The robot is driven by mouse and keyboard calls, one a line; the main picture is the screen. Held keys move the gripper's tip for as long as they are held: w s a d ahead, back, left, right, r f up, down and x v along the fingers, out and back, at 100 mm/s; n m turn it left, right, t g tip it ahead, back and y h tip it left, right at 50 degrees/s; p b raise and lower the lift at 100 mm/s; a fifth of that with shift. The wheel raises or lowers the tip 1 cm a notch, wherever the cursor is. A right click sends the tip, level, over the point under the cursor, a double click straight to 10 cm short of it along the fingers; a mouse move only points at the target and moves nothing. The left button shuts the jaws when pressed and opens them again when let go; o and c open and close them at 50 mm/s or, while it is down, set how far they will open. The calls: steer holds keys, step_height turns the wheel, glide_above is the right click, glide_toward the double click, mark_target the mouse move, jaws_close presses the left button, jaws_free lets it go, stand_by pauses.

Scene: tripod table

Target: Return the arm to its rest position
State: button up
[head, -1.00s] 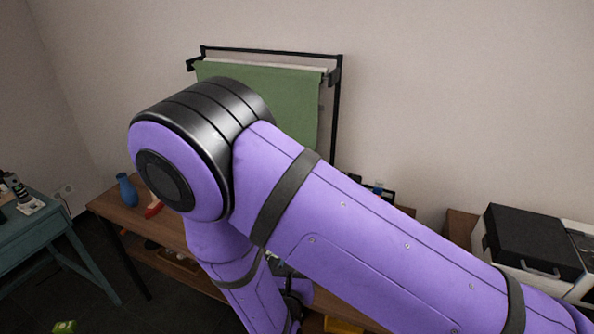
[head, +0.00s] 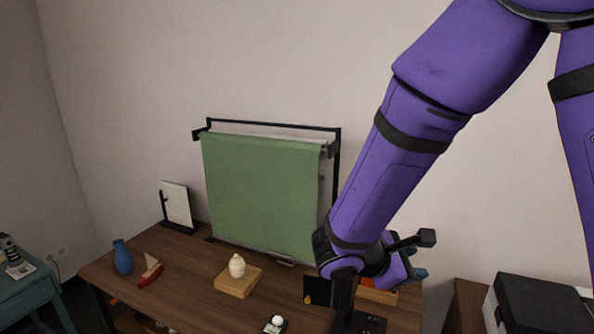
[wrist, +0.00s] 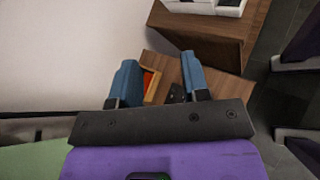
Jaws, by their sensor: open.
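My purple arm reaches in from the upper right of the head view and bends down, with my gripper (head: 418,274) at its lower end, over the right part of the wooden table (head: 200,268). Only a bit of its blue fingers shows there, the rest hidden behind the wrist. In the wrist view my gripper (wrist: 157,68) has its two blue fingers well apart with nothing between them. It is open and empty. Past the fingers lie a wooden surface and a wooden box with an orange-red inside (wrist: 150,84).
A green cloth backdrop (head: 262,190) hangs on a black frame. The table holds a wooden block with a cream object (head: 237,266), a toy boat (head: 151,271), a blue vase (head: 122,257) and a white panel (head: 177,204). A black-topped case (head: 535,309) stands right.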

steer(key=s+d+r+m+y, duration=0.4)
steer(key=s+r+m+y, duration=0.2)
steer(key=s+r+m, duration=0.2)
steer(key=s+d+r+m+t+y, duration=0.1)
steer(key=s+d+r+m+y, duration=0.3)
steer(key=s+r+m+y, duration=0.2)
steer(key=s+r+m, duration=0.2)
steer(key=s+r, duration=0.1)
steer(key=shift+d+m, duration=0.3)
steer(key=shift+d, duration=0.1)
